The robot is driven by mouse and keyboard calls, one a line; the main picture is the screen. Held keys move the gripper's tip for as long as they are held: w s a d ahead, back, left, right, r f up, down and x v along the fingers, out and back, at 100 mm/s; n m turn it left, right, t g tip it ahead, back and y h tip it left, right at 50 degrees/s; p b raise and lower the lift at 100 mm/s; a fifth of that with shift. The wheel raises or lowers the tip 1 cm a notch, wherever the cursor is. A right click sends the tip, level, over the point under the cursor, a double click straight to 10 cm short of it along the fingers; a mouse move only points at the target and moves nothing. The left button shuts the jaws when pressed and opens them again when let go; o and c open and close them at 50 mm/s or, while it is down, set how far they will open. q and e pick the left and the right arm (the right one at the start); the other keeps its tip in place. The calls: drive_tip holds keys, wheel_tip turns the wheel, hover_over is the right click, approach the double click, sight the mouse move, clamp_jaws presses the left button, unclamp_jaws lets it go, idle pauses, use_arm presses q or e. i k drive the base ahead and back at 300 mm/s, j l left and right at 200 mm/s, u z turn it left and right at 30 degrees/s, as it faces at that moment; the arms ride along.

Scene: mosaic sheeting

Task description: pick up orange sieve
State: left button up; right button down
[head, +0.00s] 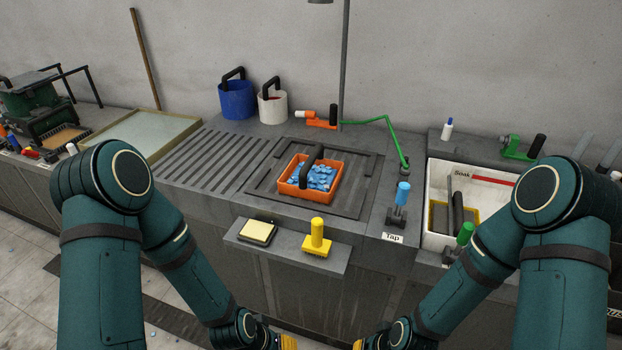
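The orange sieve (289,189) is a shallow rectangular basket filled with blue mosaic tiles (318,176). A black handle (312,158) arches over it. It sits on the dark recessed plate (358,190) in the middle of the grey counter. My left arm comes in from the left and my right arm from the right; both are low in front of the counter. Only small yellow parts of my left gripper (289,342) and my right gripper (358,345) show at the bottom edge. Their fingertips are cut off, and both are apart from the sieve.
A front ledge (287,244) holds a yellow-handled tool (317,238) and a cream pad (258,231). A blue tap lever (402,196) and green pipe (384,122) stand right of the sieve. Blue (237,99) and white (272,107) buckets stand behind. A white soak basin (437,185) is at right.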

sight(313, 177)
drive_tip(key=i+z, duration=0.2)
drive_tip(key=z, duration=0.15)
drive_tip(key=i+z, duration=0.25)
drive_tip(key=z, duration=0.15)
